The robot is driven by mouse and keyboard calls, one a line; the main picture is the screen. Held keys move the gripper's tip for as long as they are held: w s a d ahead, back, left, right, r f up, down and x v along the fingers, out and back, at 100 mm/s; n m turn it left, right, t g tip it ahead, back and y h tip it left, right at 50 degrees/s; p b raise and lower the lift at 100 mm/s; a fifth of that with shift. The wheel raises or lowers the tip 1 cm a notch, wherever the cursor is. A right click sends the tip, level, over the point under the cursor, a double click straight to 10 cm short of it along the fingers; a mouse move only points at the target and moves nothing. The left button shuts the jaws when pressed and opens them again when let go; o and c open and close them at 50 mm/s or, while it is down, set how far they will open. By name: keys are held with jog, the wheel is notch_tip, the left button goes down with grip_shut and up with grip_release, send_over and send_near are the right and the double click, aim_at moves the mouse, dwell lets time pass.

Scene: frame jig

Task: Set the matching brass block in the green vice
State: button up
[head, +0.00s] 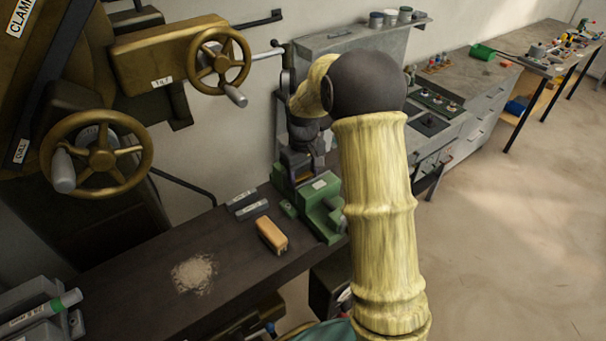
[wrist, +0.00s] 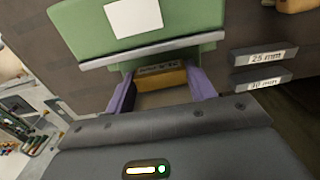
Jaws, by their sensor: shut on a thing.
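The green vice (head: 325,217) stands on the dark bench in the head view. In the wrist view its green body (wrist: 135,22) with a white label and a grey jaw edge lies just beyond my fingertips. My gripper (wrist: 161,88) has purple fingers and is shut on a brass block (wrist: 165,79) at that jaw edge. In the head view my arm partly hides the gripper. Another brass-coloured block (head: 271,235) lies on the bench in front of the vice.
Two grey bars lie on the bench; in the wrist view one bar (wrist: 264,57) reads 25 mm and the other bar (wrist: 258,80) is less clear. A large brass-coloured machine with handwheels (head: 97,155) stands at left. Pale shavings (head: 194,273) lie on the bench.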

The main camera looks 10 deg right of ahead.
jog(key=o, duration=1)
jog(key=shift+o, duration=0.2)
notch_tip(320, 180, up, 10)
jog(key=p, duration=0.7)
jog(key=shift+p, duration=0.4)
